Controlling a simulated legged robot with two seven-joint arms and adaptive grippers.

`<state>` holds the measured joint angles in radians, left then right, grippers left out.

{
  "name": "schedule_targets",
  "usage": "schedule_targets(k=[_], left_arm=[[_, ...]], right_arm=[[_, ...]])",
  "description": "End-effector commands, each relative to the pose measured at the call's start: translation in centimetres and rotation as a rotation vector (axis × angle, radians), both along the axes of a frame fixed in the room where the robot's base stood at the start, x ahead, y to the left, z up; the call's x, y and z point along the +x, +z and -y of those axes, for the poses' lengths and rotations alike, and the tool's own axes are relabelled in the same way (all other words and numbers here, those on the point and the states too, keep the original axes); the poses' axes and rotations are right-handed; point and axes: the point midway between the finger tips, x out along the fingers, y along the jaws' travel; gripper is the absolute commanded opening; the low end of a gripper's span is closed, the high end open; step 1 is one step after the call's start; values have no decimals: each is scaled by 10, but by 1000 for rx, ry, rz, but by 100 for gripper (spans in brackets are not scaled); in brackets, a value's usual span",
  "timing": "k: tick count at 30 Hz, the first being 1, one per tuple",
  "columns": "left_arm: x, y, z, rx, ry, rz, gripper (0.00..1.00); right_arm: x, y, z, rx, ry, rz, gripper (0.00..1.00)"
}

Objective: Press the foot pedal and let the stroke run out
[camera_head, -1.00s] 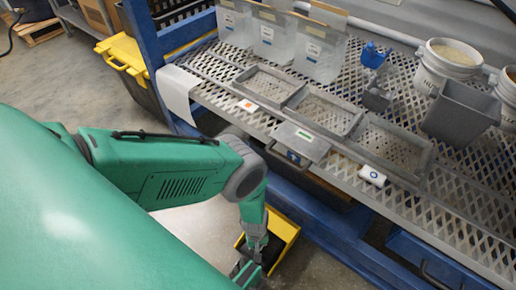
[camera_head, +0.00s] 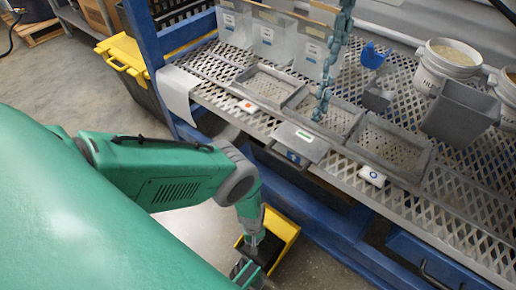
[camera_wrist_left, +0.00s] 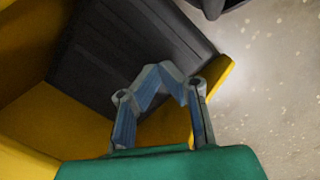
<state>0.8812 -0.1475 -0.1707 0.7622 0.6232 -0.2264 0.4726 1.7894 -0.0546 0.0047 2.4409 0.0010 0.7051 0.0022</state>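The foot pedal has a yellow housing (camera_head: 285,232) and a black tread (camera_head: 264,252), low on the floor in front of the rack. In the left wrist view the black ridged tread (camera_wrist_left: 125,45) fills the upper left, with yellow walls around it. My left gripper (camera_head: 246,270) is down at the pedal; its fingers (camera_wrist_left: 162,73) meet at the tips over the tread with nothing between them, and seem to touch it. A string of blue-green lumps (camera_head: 332,65) drops from above into the middle tray cell (camera_head: 338,118). My right gripper is not in view.
The mesh shelf (camera_head: 455,225) holds the row of trays, clear bins (camera_head: 270,38), a blue scoop (camera_head: 374,55), a grey bin (camera_head: 458,112) and a white bucket (camera_head: 447,62). A blue rack post (camera_head: 150,60) stands at left. Floor around the pedal is partly open.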

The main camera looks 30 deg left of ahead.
Motion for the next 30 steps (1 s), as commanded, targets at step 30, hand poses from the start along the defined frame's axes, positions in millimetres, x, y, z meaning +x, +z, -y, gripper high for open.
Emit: schedule_targets(k=[30], left_arm=[[11, 99, -9, 3, 2, 5, 0]], right_arm=[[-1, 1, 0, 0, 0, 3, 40]])
